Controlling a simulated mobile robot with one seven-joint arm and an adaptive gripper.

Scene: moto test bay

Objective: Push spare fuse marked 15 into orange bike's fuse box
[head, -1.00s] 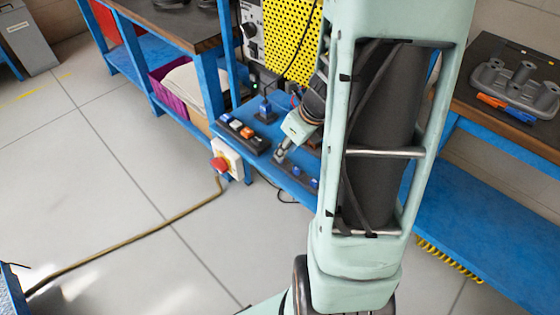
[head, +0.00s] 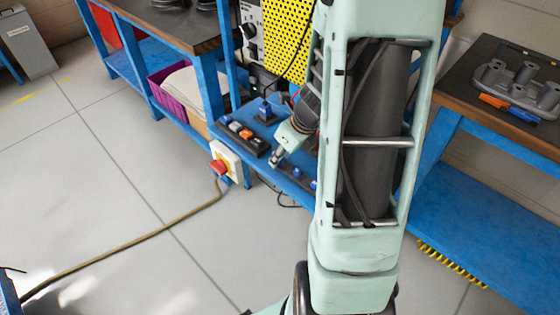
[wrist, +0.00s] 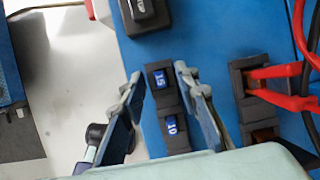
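In the wrist view, the blue fuse marked 15 (wrist: 160,79) sits in a black holder on the blue shelf. A blue fuse marked 10 (wrist: 171,126) sits just below it. My gripper (wrist: 159,75) is open, with one fingertip to each side of the 15 fuse in the picture. I see no clear contact, and I cannot tell how far above it the fingers are. In the head view my gripper (head: 276,161) hangs low over the front of the blue shelf (head: 276,178). No motorcycle is recognisable, and I cannot tell which part is the orange bike's fuse box.
A black strip with coloured blocks (head: 243,136) lies left of my gripper. A red stop button (head: 219,167) is on the shelf's front left. Red clips (wrist: 275,86) on a black block stand right of the fingers. A black box (wrist: 145,14) lies beyond the fuses.

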